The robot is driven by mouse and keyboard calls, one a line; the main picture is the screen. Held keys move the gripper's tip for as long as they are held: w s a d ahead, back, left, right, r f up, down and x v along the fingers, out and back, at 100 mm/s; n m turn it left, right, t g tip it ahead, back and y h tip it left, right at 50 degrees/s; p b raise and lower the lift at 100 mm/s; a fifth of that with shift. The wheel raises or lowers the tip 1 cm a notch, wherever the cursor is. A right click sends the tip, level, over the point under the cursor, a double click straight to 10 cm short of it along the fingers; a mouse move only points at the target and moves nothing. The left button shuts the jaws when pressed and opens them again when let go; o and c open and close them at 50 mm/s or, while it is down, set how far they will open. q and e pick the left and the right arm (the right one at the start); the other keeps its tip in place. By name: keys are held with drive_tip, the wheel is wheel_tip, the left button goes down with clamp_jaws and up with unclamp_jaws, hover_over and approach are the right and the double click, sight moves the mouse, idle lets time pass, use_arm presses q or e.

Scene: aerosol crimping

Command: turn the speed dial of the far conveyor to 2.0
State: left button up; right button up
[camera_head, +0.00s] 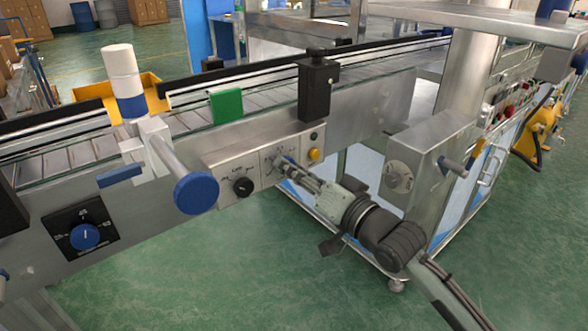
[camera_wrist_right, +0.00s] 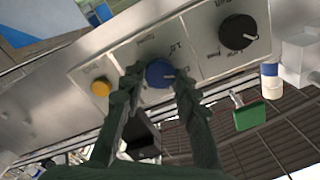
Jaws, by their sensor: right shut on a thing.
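A blue dial (camera_wrist_right: 159,73) sits on the light control panel (camera_head: 218,165) on the side of the conveyor (camera_head: 120,215). It has a white pointer mark, and a printed scale is partly readable beside it in the right wrist view. My right gripper (camera_head: 290,168) reaches the panel from the right. Its two fingers (camera_wrist_right: 157,84) are closed on the dial, one on each side, in the right wrist view. In the head view the gripper mostly hides the dial. The exact setting is too small to tell. My left gripper is not in view.
A black knob (camera_head: 243,187) and a yellow button (camera_head: 314,154) flank the dial. Another blue dial (camera_head: 85,236) is on a black plate at left. A blue handwheel (camera_head: 196,193) sticks out nearby. A green block (camera_head: 226,105) and a white-and-blue can (camera_head: 127,85) stand above.

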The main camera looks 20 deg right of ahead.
drive_tip(key=shift+m, duration=0.5)
drive_tip(key=o, duration=1.2)
drive_tip(key=shift+c, duration=0.2)
drive_tip(key=v, duration=1.2)
